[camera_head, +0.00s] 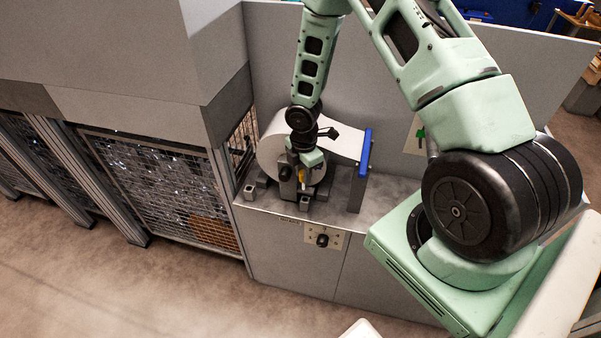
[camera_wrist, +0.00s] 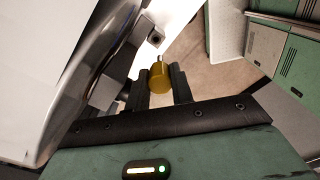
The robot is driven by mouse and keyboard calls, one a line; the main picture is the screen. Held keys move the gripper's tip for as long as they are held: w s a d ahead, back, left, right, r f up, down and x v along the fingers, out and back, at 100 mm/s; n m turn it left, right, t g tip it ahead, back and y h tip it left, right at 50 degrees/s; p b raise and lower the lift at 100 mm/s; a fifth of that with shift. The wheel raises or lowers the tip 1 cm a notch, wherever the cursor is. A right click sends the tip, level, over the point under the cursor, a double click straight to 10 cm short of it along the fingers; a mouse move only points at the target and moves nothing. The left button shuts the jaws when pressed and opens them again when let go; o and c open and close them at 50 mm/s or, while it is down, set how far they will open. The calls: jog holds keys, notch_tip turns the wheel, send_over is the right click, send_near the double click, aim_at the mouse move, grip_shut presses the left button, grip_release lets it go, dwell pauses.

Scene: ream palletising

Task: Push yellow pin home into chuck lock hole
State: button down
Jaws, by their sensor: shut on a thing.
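The yellow pin (camera_wrist: 158,78) is a short yellow cylinder with a thin metal tip, between the two dark fingers of my gripper (camera_wrist: 165,84). The gripper is shut on it. In the head view my gripper (camera_head: 298,178) is down at the front of the roll stand, and a small bit of the yellow pin (camera_head: 301,176) shows there. A dark block with a square-looking hole (camera_wrist: 155,38) shows just beyond the pin's tip in the wrist view; I cannot tell whether this is the chuck lock hole. The pin's tip looks apart from it.
A large white roll (camera_head: 272,150) sits in the stand beside my gripper. A blue-edged plate (camera_head: 364,152) stands to its right on the grey bench (camera_head: 385,190). A wire-mesh guard (camera_head: 170,185) is at left. A panel with a black knob (camera_head: 322,240) is on the bench front.

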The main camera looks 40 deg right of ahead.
jog(key=n, duration=0.2)
jog(key=d+r+n+p, duration=0.1)
jog(key=shift+w+n, duration=0.25)
jog(key=shift+n, duration=0.05)
notch_tip(320, 180, down, 6)
jog(key=b, duration=0.4)
dwell(0.5)
jog(key=shift+f+b, duration=0.3)
jog(key=shift+f, duration=0.25)
dwell(1.9)
jog(key=shift+r, duration=0.15)
jog(key=shift+r+p, duration=0.15)
jog(key=shift+p, duration=0.25)
jog(key=shift+f, duration=0.35)
dwell(1.8)
jog(key=shift+r, duration=0.25)
